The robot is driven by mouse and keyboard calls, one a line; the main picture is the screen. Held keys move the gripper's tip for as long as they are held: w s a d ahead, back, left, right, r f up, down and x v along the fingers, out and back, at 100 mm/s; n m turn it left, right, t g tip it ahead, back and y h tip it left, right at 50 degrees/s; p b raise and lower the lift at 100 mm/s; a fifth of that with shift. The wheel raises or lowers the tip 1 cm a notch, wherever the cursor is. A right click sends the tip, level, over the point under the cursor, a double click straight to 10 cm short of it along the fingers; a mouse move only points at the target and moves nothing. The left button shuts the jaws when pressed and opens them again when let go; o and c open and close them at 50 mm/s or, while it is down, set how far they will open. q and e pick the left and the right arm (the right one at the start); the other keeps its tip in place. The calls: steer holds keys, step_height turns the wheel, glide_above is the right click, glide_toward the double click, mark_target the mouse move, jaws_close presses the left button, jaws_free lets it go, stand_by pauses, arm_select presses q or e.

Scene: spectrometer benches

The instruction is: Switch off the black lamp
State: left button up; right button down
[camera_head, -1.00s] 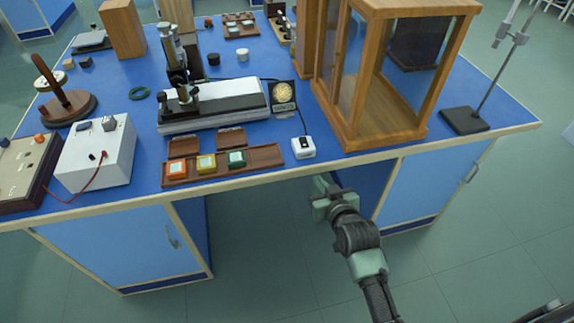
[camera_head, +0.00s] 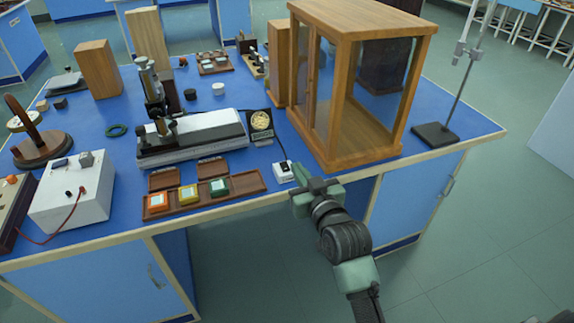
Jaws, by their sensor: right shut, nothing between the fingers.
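The black lamp (camera_head: 260,126) stands on the blue bench, a small black panel with a pale glowing disc. A dark cord runs from it to a small white switch box (camera_head: 283,171) with a dark rocker, near the bench's front edge. My right gripper (camera_head: 301,190) is shut and empty. It appears just to the right of and below the switch box, by the front edge; I cannot tell whether it touches anything. My left gripper is not in view.
A wooden glass case (camera_head: 378,150) stands close to the right of the switch box. A wooden tray (camera_head: 245,185) with orange, yellow and green blocks lies to its left. A spectrometer (camera_head: 190,138) stands behind the tray. A white power box (camera_head: 72,195) is at left.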

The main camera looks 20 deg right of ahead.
glide_above(287, 170)
steer(key=s, duration=0.1)
steer(key=shift+s+f, duration=0.1)
steer(key=shift+f, duration=0.35)
steer(key=shift+w+f, duration=0.2)
steer(key=shift+f, duration=0.45)
steer(key=shift+w+f, duration=0.2)
steer(key=shift+f, duration=0.4)
steer(key=shift+w+f, duration=0.1)
steer(key=shift+f, duration=0.7)
steer(key=shift+r+p, duration=0.2)
steer(key=shift+p, duration=0.65)
steer(key=shift+f+b, duration=0.35)
steer(key=r+p, duration=0.4)
steer(key=shift+w+r, duration=0.3)
steer(key=shift+w, duration=0.05)
steer(key=s+r, duration=0.3)
steer(key=s, duration=0.6)
steer(key=shift+s, duration=0.25)
